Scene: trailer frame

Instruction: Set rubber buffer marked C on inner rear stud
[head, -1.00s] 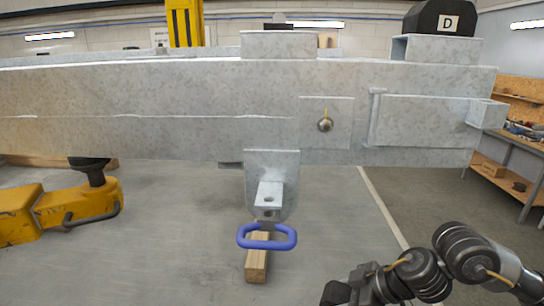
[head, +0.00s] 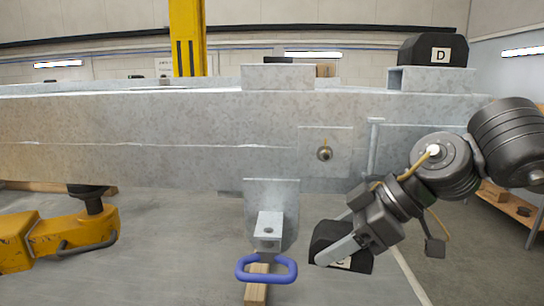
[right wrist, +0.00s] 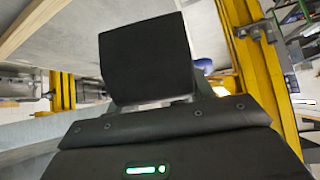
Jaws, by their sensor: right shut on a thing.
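A black rubber buffer (head: 328,235) is between the fingers of my right gripper (head: 340,246), which is shut on it. A pale label on its lower face is partly hidden by a finger and seems to read C. The buffer is in front of the galvanised frame (head: 150,120), below the beam and right of the hanging bracket. In the right wrist view the buffer is a dark block (right wrist: 148,58) beyond the gripper body. A second black buffer, marked D (head: 425,48), sits on a raised bracket at the upper right. I cannot make out the inner rear stud. My left gripper is not in view.
A bracket plate (head: 286,195) hangs under the beam with a blue handle (head: 266,270) below it. A wooden block (head: 256,293) lies on the floor. A yellow jack-like unit (head: 60,240) is at left, a yellow post (head: 187,40) behind. Floor at centre left is clear.

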